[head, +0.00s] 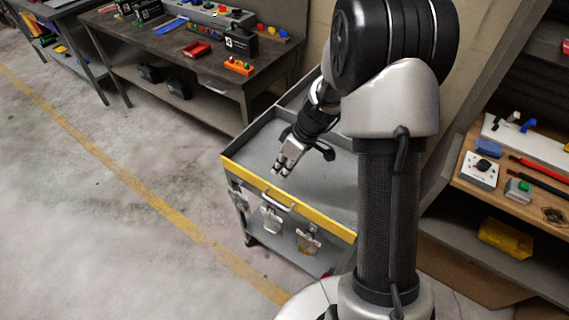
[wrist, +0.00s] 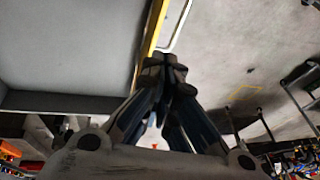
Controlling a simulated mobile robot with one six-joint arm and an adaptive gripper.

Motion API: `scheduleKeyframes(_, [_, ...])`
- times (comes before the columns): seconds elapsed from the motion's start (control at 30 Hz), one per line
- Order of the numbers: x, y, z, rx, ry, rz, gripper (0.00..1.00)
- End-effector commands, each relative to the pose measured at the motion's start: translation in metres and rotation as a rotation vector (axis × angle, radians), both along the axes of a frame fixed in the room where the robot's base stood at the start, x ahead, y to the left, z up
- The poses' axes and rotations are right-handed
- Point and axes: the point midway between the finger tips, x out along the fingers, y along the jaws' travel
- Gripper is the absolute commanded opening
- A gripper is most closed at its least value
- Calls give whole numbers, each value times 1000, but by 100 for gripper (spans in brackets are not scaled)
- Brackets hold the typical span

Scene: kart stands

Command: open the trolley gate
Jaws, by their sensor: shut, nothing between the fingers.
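The grey trolley (head: 335,160) stands in the middle of the head view with an empty top tray. Its gate (head: 320,222) is the yellow-topped front side, upright and flush with the tray's corners. A metal handle (head: 277,201) sits on the gate's outer face. In the wrist view the yellow gate edge (wrist: 151,32) and the handle (wrist: 178,22) show just beyond my fingertips. My gripper (head: 281,170) is shut and empty, above the tray on the inner side of the gate, near the handle. It also shows in the wrist view (wrist: 166,66); I cannot tell whether it touches the gate.
Metal clips (head: 270,220) hang on the trolley's front. A dark workbench (head: 185,58) with small parts stands behind left. A wooden-topped bench (head: 515,175) stands at right. The concrete floor (head: 90,190) left of the trolley is clear.

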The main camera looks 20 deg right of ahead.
Motion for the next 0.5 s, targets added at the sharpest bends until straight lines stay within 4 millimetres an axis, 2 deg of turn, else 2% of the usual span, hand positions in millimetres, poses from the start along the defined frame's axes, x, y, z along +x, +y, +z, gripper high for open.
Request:
scheduleKeyframes(0.03, [1,5,-15,0,4,1,0])
scheduleKeyframes(0.2, [5,17,-48,1,4,1,0])
scheduleKeyframes(0.5, [-7,33,-76,0,2,-1,0])
